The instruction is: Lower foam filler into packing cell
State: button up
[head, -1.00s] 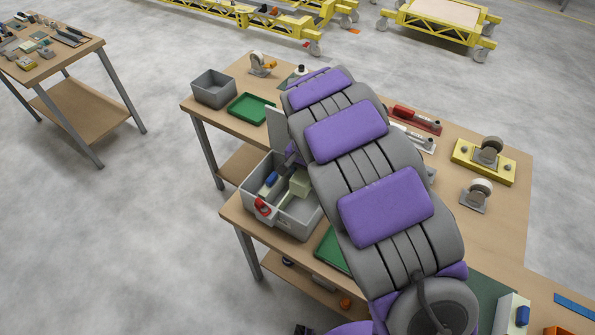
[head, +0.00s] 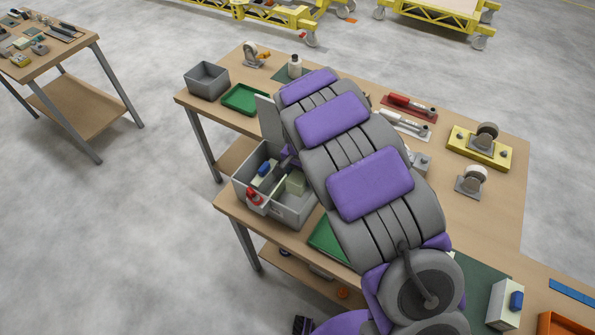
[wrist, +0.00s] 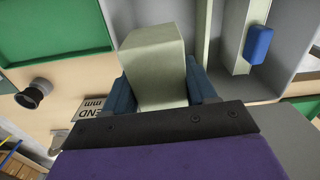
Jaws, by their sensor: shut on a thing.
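My gripper (wrist: 160,88) is shut on the pale green foam filler (wrist: 153,58), with a blue finger on each side of the block. In the head view the foam filler (head: 296,183) shows at the right part of the grey packing crate (head: 292,212); my arm hides most of the gripper. In the wrist view the block overlaps the left part of the crate (wrist: 285,85). I cannot tell how deep the block is in its cell. A blue piece (wrist: 258,44) on a pale strip shows in the crate, right of the block.
A red-topped item (head: 253,196) is at the crate's front left. Green trays lie behind (head: 245,99) and in front (head: 335,240) of the crate. A grey bin (head: 208,82) stands at the back left. Casters (head: 472,180) and tools occupy the table's right.

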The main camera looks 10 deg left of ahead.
jog(key=shift+a+f, duration=0.15)
jog(key=shift+f, duration=0.2)
jog(key=shift+a+f, duration=1.1)
jog(key=shift+d+f+b, duration=0.35)
jog(key=shift+d+f, duration=0.55)
jog(key=shift+d, duration=0.1)
jog(key=shift+a+f, duration=0.45)
jog(key=shift+f, duration=0.25)
jog(key=shift+a+f, duration=0.4)
jog(key=shift+f, duration=0.25)
jog(key=shift+d+f+b, duration=0.3)
jog(key=shift+d+f, duration=0.4)
jog(key=shift+f, duration=0.2)
jog(key=shift+a+f, duration=0.55)
jog(key=shift+d, duration=0.4)
jog(key=shift+f, duration=0.1)
